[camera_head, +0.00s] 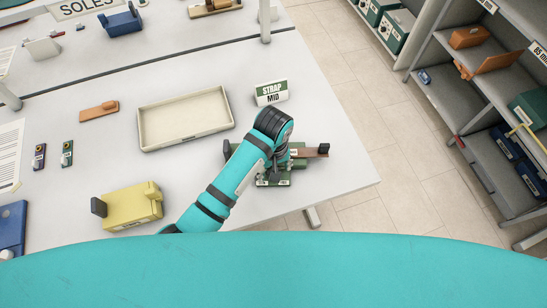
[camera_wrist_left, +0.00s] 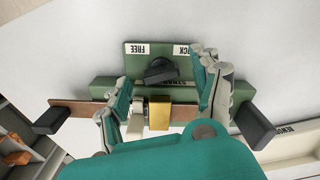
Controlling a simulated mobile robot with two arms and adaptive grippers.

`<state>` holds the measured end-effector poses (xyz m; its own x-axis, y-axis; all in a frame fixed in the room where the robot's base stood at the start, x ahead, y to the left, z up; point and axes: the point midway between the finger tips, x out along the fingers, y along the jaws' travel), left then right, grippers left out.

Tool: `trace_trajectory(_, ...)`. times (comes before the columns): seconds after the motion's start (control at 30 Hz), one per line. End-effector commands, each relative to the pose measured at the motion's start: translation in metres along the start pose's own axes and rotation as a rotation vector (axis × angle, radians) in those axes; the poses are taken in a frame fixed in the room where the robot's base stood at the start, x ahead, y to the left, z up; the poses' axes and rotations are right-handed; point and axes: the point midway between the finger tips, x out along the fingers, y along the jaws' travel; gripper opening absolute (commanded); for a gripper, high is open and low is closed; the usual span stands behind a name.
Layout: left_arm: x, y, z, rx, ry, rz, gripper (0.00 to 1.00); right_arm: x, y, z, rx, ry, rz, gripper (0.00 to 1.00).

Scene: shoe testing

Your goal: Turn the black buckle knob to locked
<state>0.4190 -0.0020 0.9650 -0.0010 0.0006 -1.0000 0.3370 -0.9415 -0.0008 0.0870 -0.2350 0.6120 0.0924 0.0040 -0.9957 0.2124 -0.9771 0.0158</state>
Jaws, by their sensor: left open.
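The black buckle knob (camera_wrist_left: 160,71) sits on a green plate (camera_wrist_left: 133,65) in the left wrist view. The plate has a FREE label (camera_wrist_left: 137,49) at left and a LOCK label (camera_wrist_left: 182,49) at right, partly covered by a finger. The knob's ridge lies roughly crosswise; I cannot tell which label it points to. My left gripper (camera_wrist_left: 163,85) is open, its fingers on either side of the knob with visible gaps. In the head view my left gripper (camera_head: 274,170) hangs over the green strap fixture (camera_head: 272,183) and hides the knob. My right gripper is not in view.
A brass block (camera_wrist_left: 159,115) stands near the knob. An empty cream tray (camera_head: 187,143) and a yellow fixture (camera_head: 133,207) are to the left. A STRAP MID sign (camera_head: 271,93) stands behind.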

Motion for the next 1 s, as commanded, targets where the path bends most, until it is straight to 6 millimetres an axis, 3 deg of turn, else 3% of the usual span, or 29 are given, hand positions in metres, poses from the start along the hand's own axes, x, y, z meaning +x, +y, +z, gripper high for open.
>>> trace_trajectory(0.27, -0.065, 0.002, -0.001, 0.001, 0.004, 0.007, 0.65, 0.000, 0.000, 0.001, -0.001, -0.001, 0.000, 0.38)
trace_trajectory(0.7, -0.102, 0.000, -0.002, 0.001, 0.006, 0.003, 0.65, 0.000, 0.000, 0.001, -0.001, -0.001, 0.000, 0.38)
trace_trajectory(1.0, -0.108, 0.000, 0.000, 0.000, 0.000, 0.000, 0.65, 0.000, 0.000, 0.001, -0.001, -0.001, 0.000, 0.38)
